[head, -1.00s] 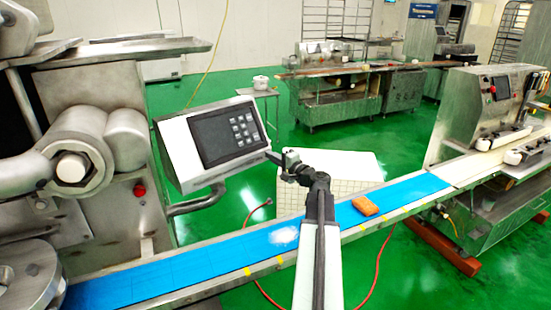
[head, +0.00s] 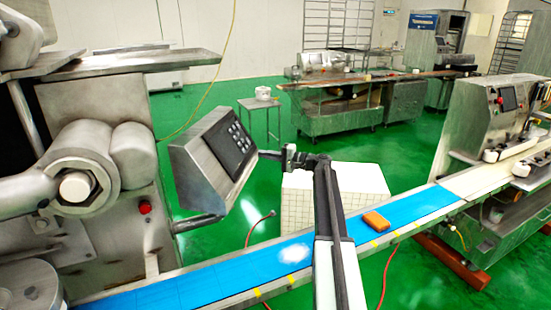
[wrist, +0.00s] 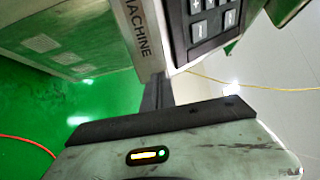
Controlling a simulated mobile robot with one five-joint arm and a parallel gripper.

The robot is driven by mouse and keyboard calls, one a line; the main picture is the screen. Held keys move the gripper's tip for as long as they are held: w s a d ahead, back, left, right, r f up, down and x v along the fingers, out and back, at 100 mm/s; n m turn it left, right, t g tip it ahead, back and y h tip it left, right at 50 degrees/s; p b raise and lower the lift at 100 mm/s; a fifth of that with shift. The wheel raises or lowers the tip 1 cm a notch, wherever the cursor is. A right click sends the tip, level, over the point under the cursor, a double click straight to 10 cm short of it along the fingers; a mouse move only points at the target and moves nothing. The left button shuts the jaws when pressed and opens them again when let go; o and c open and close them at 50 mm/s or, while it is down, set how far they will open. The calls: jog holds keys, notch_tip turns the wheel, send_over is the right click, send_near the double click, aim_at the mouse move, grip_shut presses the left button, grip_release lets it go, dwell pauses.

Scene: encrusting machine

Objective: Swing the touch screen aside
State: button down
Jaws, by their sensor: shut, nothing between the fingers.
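The touch screen (head: 231,142) is a grey metal box with a dark keypad panel, on a bent pipe arm (head: 198,222) beside the large machine. It stands turned, with its face angled to the right. My gripper (head: 268,155) is shut and empty, with its tip at the screen's right edge. In the wrist view my closed dark fingers (wrist: 157,92) reach up to the lower edge of the screen housing (wrist: 148,38), which bears the word MACHINE. They look in contact or nearly so; the exact touching point is unclear.
A white tiled box (head: 360,183) stands behind my arm. The large machine (head: 100,110) fills the left. Green floor is open behind the screen.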

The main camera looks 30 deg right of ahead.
jog(key=shift+x, duration=1.2)
jog(key=s+d, duration=0.8)
jog(key=d, duration=0.3)
jog(key=shift+d, duration=0.35)
jog(key=shift+f, duration=0.1)
